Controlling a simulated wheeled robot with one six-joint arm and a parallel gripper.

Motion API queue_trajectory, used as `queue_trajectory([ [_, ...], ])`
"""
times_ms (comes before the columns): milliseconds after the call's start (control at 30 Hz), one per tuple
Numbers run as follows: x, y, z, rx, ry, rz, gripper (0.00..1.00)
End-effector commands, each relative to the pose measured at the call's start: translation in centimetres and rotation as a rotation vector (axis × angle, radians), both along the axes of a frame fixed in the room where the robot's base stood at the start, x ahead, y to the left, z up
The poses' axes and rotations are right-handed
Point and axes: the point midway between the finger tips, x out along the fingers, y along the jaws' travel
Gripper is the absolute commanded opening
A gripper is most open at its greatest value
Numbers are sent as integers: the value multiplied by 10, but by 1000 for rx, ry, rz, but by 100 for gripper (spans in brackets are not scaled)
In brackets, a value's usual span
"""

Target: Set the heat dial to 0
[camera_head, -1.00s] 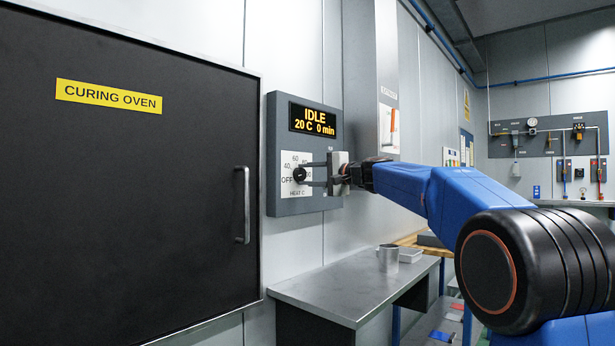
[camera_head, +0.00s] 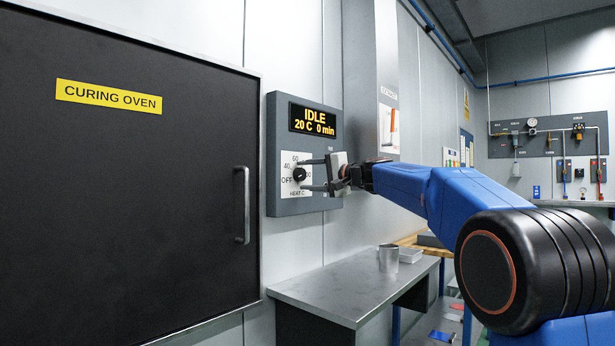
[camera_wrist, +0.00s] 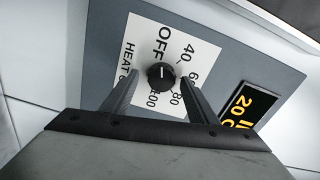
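The heat dial (camera_head: 299,175) is a small black knob on a white scale plate on the grey control panel. In the wrist view the dial (camera_wrist: 161,76) has a white pointer line directed at the OFF mark. The plate reads HEAT C, with OFF and numbers around the knob, some partly covered by my fingers. My gripper (camera_head: 304,175) is open in front of the panel, one finger above and one below the dial. In the wrist view its fingers (camera_wrist: 157,78) stand on either side of the knob with visible gaps, holding nothing.
The panel display (camera_head: 313,119) reads IDLE, 20 C, 0 min. The black curing oven door (camera_head: 130,200) with its vertical handle (camera_head: 242,205) is left of the panel.

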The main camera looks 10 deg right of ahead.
Motion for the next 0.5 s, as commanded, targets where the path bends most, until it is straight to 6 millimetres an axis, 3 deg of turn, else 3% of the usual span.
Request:
queue_trajectory([
  [267, -2, -1, 2, 1, -2, -1, 53],
  [500, -23, -17, 2, 2, -3, -2, 53],
])
